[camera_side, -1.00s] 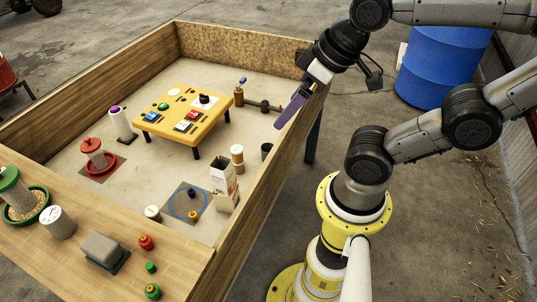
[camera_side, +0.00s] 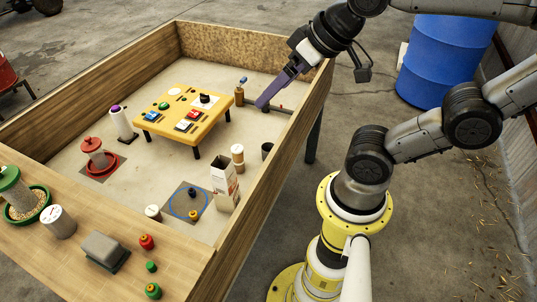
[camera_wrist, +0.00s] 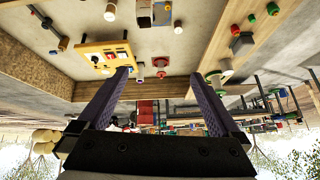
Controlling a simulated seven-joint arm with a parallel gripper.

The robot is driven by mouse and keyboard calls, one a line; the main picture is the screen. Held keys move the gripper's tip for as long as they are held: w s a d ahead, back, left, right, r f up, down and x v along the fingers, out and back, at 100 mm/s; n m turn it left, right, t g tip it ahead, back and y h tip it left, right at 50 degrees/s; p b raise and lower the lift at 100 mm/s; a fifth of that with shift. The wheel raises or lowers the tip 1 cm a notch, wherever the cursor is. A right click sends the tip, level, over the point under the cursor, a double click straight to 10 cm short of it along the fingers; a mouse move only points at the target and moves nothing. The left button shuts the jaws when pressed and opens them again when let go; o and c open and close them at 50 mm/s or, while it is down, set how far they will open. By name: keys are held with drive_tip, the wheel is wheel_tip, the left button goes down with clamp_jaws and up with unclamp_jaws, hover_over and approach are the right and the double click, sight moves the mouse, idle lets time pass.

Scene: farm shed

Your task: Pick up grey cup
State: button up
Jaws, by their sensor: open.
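A small dark grey cup (camera_side: 267,150) stands inside the wooden box, close to its right wall, in the side view. I cannot make it out in the wrist view. My gripper (camera_side: 263,103) hangs over the back right of the box, above and behind the cup and clear of it. Only one purple finger shows plainly in the side view. In the wrist view my gripper (camera_wrist: 160,75) has its two purple fingers wide apart, with nothing held between them.
The wooden box's right wall (camera_side: 275,140) rises beside the cup. A white carton (camera_side: 224,183) and a pale, brown-banded cylinder (camera_side: 238,157) stand near it. A yellow table (camera_side: 185,112) with coloured buttons is to the left. A low pipe fitting (camera_side: 272,107) lies near my fingertips.

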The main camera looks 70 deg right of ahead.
drive_tip(key=w+d+r+m, duration=0.1)
drive_tip(key=w+d+m, duration=0.3)
drive_tip(key=w, duration=0.9)
drive_tip(key=w+d+f+m+g+h, duration=0.2)
drive_tip(key=w+d+f+m, duration=0.3)
drive_tip(key=w+d+f, duration=0.5)
drive_tip(key=m+g+y, duration=0.2)
drive_tip(key=m+g, duration=0.2)
drive_tip(key=m, duration=0.2)
hover_over(268, 148)
drive_tip(key=s+a, duration=0.2)
wheel_tip(268, 148, down, 28)
drive_tip(key=f, duration=0.8)
drive_tip(key=w+f, duration=0.1)
drive_tip(key=f, duration=0.4)
